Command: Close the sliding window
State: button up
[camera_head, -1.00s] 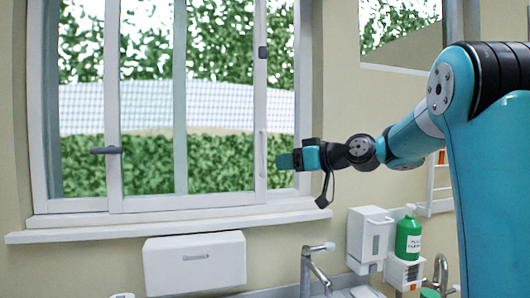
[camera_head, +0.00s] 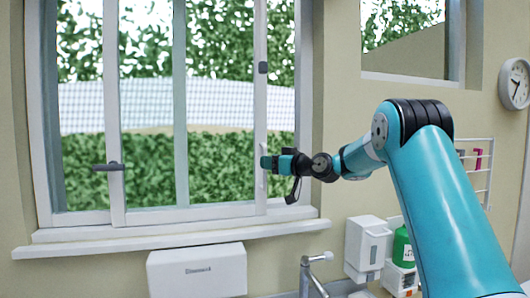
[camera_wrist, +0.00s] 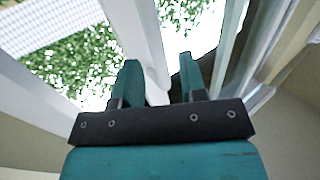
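The sliding window (camera_head: 188,205) has a white frame and sill. Its right-hand upright (camera_head: 260,110) stands apart from the right jamb (camera_head: 305,110), with outdoor greenery showing in the gap. A slim white vertical handle is on that upright, partly hidden by my gripper. A dark lever handle (camera_head: 108,167) is on the left upright. My gripper (camera_head: 266,162) is at the right-hand upright, at handle height. In the wrist view my gripper (camera_wrist: 161,78) has its two teal fingers apart, with a white upright (camera_wrist: 148,45) showing between them; contact cannot be told.
The sill (camera_head: 170,235) juts out below the window. Under it are a white wall dispenser (camera_head: 197,270) and a tap (camera_head: 309,270). A soap box (camera_head: 366,245) and green bottle (camera_head: 402,247) are to the right. A clock (camera_head: 514,84) hangs far right.

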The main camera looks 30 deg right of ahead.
jog(key=shift+p+x, duration=0.4)
jog(key=shift+x, duration=0.95)
grip_shut()
jog(key=shift+f, duration=0.1)
